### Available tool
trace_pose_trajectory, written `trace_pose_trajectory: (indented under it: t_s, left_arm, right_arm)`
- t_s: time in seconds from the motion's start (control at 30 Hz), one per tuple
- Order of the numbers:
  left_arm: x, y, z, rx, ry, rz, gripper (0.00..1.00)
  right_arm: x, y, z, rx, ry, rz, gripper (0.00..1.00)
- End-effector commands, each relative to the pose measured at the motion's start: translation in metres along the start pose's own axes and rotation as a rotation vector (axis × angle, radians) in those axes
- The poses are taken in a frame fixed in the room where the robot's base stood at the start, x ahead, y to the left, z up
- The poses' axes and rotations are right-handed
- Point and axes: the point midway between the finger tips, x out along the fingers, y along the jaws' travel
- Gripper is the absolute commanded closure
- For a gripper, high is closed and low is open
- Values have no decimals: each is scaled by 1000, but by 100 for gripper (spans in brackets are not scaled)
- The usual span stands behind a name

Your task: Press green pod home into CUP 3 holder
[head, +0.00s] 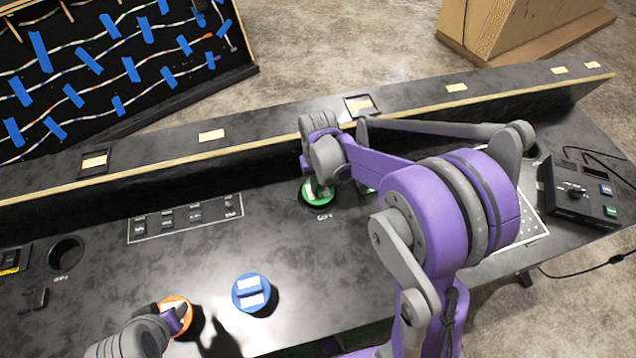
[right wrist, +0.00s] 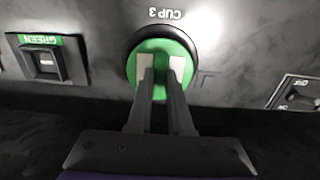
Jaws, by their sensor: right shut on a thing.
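The green pod (head: 309,197) is at the dark round CUP 3 holder (head: 304,204), in front of the long ledge. In the right wrist view the green pod (right wrist: 183,48) sits within the holder's dark rim (right wrist: 192,36), beside the "CUP 3" label. I cannot tell how deep it sits. My right gripper (head: 320,188) is shut on the pod; its two fingers (right wrist: 161,68) lie along the pod's raised grip in the right wrist view. My left gripper (head: 183,318) is at the orange pod (head: 172,303), partly covering it; its jaw opening is unclear.
A blue pod (head: 252,293) stands on the console (head: 180,255). An empty round holder (head: 66,254) is at left, near a switch panel (head: 186,217). A green-labelled switch (right wrist: 44,62) is beside the pod. A control box (head: 580,195) is at right. The ledge (head: 250,160) runs behind.

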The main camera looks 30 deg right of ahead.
Motion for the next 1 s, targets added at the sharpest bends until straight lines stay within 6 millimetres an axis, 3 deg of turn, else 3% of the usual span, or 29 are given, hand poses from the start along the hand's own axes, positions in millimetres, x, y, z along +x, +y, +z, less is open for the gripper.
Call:
trace_pose_trajectory:
  t_s: [1.0]
  left_arm:
    - [8, 0, 7, 0, -4, 0, 50]
  right_arm:
    - [12, 0, 0, 0, 0, 0, 100]
